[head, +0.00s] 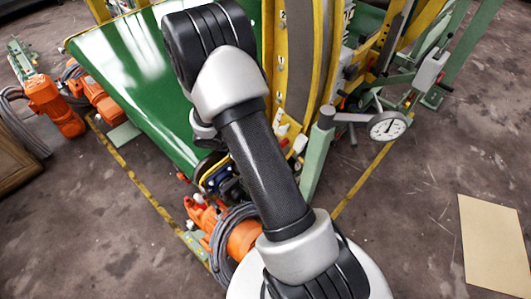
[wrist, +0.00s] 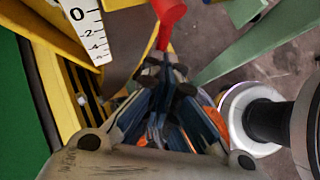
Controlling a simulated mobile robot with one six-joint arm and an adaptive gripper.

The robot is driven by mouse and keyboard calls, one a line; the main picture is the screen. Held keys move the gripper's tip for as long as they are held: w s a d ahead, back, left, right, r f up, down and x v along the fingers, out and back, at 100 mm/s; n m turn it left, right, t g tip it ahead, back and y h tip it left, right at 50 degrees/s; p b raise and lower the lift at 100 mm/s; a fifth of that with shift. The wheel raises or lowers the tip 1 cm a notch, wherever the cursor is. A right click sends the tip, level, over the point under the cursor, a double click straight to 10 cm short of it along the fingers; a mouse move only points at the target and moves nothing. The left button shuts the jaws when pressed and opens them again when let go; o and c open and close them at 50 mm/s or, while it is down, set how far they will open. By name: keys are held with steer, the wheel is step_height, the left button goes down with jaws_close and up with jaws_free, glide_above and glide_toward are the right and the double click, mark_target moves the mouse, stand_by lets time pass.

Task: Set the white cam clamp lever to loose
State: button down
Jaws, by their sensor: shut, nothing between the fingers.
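My gripper (wrist: 166,68) is in the wrist view, its dark fingers shut together with nothing between them. A red handle-like part (wrist: 170,16) shows just beyond the fingertips at the top; I cannot tell whether they touch. No white cam clamp lever is clearly seen in the wrist view. In the head view a small white part (head: 299,144) shows right of my arm, by the foot of the yellow frame; I cannot tell whether it is the lever. My arm covers much of the middle there, and the fingertips cannot be made out.
A white scale (wrist: 86,24) with black numbers is left of the fingers. A green panel (head: 130,75) and yellow curved frame (head: 303,60) stand behind my arm. Orange robot units (head: 55,105) stand at left.

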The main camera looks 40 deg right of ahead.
steer(key=shift+s+f+g+p, duration=0.1)
steer(key=shift+s+g+p, duration=0.2)
steer(key=shift+g+p, duration=0.5)
steer(key=s+n+g+p, duration=0.1)
steer(key=s+n+g+h, duration=0.1)
steer(key=g, duration=0.1)
steer(key=shift+d+f+p, duration=0.1)
steer(key=shift+f+p, duration=0.2)
steer(key=shift+p, duration=0.1)
steer(key=shift+s, duration=0.25)
stand_by(0.9)
steer(key=shift+r, duration=0.15)
stand_by(0.4)
steer(key=shift+r+p, duration=0.65)
steer(key=shift+r, duration=0.05)
